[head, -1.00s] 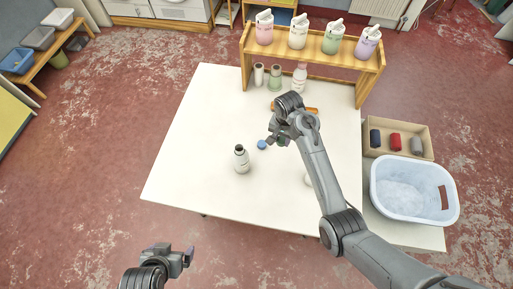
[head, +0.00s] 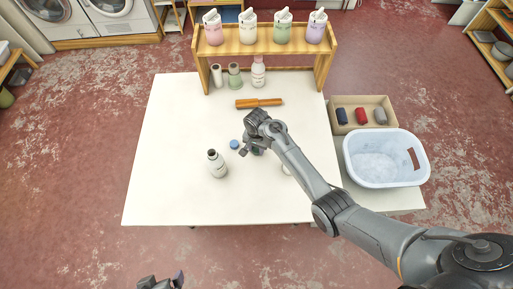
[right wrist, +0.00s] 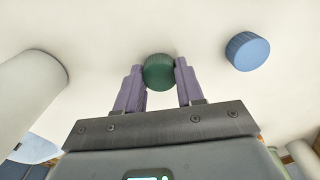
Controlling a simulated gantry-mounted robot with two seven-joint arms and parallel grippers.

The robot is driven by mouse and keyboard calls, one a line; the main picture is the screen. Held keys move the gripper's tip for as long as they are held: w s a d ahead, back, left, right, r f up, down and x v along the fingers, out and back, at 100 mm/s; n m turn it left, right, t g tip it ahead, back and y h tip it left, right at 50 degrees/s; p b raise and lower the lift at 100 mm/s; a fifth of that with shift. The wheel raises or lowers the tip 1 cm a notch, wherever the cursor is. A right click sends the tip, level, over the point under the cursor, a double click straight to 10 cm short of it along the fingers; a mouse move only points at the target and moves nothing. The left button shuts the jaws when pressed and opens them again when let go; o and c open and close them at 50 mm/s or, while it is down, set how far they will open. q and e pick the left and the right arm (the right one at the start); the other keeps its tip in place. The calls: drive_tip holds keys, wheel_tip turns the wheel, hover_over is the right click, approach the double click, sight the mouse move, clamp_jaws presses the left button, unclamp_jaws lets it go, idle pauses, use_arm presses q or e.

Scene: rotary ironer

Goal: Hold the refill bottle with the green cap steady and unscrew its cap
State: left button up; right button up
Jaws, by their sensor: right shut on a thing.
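My right gripper (right wrist: 160,80) is shut on a dark green cap (right wrist: 159,71), held between its purple fingertips. In the head view this gripper (head: 250,151) is low over the middle of the white table. No bottle body shows under the green cap in the wrist view. A white bottle (head: 218,165) with a dark top stands upright, apart and to the left; I cannot tell whether that top is an opening. My left gripper (head: 163,281) is at the bottom edge, mostly cut off, its tips apart and empty, away from the bottle.
A blue cap (head: 234,144) lies on the table (head: 165,130), near the right gripper. A white cylinder (right wrist: 28,90) is close by, mostly behind my arm in the head view.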

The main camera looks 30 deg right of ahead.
drive_tip(key=shift+f, duration=0.25)
drive_tip(key=o, duration=1.2)
drive_tip(key=shift+c, duration=0.2)
